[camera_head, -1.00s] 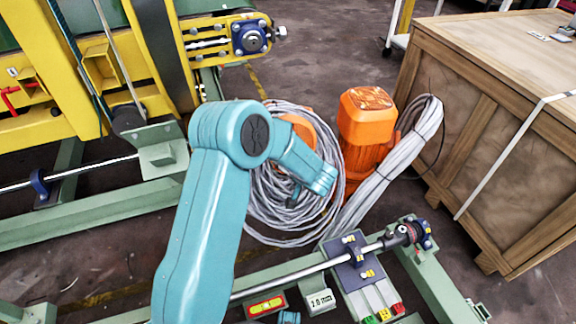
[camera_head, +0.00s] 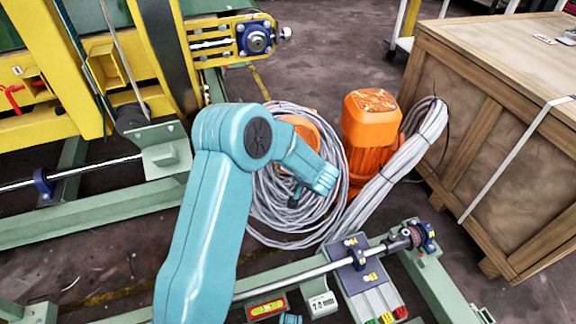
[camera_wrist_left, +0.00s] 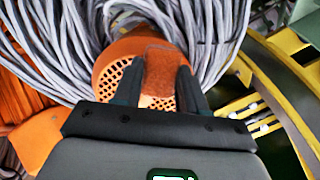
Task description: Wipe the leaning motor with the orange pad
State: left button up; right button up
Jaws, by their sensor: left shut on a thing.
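The leaning motor (camera_head: 303,128) is orange and sits among coiled grey cable, partly hidden behind my left arm in the head view. The wrist view shows its round perforated end (camera_wrist_left: 108,78). My left gripper (camera_wrist_left: 158,80) is shut on the orange pad (camera_wrist_left: 160,68), a rough orange-brown block between the dark fingers. The pad overlaps the perforated end in the wrist view; I cannot tell whether they touch. In the head view the gripper (camera_head: 297,193) is small and dark against the cable.
A second orange motor (camera_head: 370,125) stands upright beside the grey cable coil (camera_head: 270,205). A wooden crate (camera_head: 480,130) is at the right. A yellow conveyor frame (camera_head: 85,70) fills the left. A green frame with a steel shaft (camera_head: 325,268) crosses the front.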

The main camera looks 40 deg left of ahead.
pick_arm(q)
jog(key=shift+w+a+f+b, duration=0.3)
jog(key=shift+a+f+b, duration=0.1)
jog(key=shift+a+b, duration=0.2)
jog(key=shift+d, duration=0.1)
jog(key=shift+w+d+b, duration=0.3)
jog(key=shift+w, duration=0.2)
jog(key=shift+w+d+b, duration=0.25)
jog(key=shift+w, duration=0.2)
jog(key=b, duration=0.4)
jog(key=shift+s+a, duration=0.25)
jog(key=shift+s, duration=0.1)
jog(key=shift+s+a+b, duration=0.3)
jog(key=shift+s+b, duration=0.05)
jog(key=shift+s, duration=0.2)
jog(key=shift+s+r, duration=0.1)
